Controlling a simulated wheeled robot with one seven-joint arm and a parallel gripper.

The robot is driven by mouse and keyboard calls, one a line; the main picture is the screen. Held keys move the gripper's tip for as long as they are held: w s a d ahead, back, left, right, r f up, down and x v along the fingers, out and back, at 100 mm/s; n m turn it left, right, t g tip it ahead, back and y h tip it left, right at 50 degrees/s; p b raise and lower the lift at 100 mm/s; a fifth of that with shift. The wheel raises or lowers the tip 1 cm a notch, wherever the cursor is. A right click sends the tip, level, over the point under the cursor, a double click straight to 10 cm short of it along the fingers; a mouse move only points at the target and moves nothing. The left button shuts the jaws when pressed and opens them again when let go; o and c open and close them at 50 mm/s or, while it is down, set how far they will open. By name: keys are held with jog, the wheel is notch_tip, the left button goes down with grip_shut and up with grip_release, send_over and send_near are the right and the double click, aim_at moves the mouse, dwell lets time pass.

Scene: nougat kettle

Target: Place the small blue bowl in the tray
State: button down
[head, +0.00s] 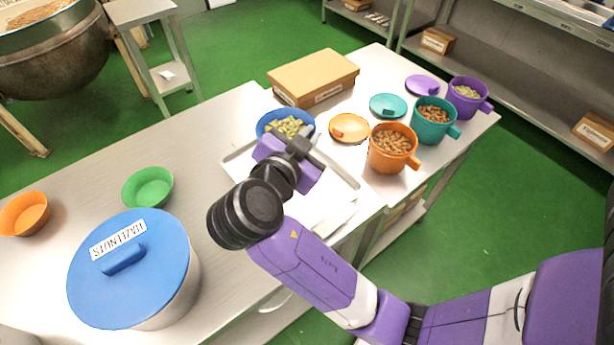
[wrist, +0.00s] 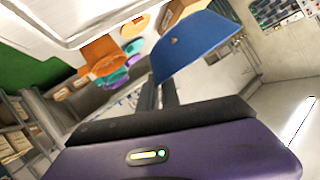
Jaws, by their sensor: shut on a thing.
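The small blue bowl (head: 263,127) holds green nuts and shows just beyond my gripper (head: 296,146) in the head view. In the wrist view the bowl (wrist: 195,47) is between and beyond the fingertips of my gripper (wrist: 160,90), which is shut on its side. The silver tray (head: 338,169) lies on the table, largely hidden behind my gripper and arm. The bowl appears over the tray's far side in the head view, and its height above the tray is hard to tell. The tray's edge (wrist: 88,34) also shows in the wrist view.
Orange (head: 392,153), teal (head: 432,124) and purple (head: 466,99) cups of nuts stand at right, their lids beside them. A cardboard box (head: 312,75) is behind. A blue-lidded pot (head: 130,270), green bowl (head: 147,188) and orange bowl (head: 24,214) stand at left.

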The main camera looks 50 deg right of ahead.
notch_tip(320, 180, down, 13)
jog(key=shift+f+p, duration=0.1)
jog(key=shift+p, duration=0.25)
jog(key=shift+f, duration=0.15)
jog(key=c, duration=1.6)
grip_release()
jog(key=shift+o, duration=0.2)
jog(key=shift+r, duration=0.3)
jog(key=b+v, duration=0.2)
jog(key=v, duration=1)
jog(key=shift+f, duration=0.15)
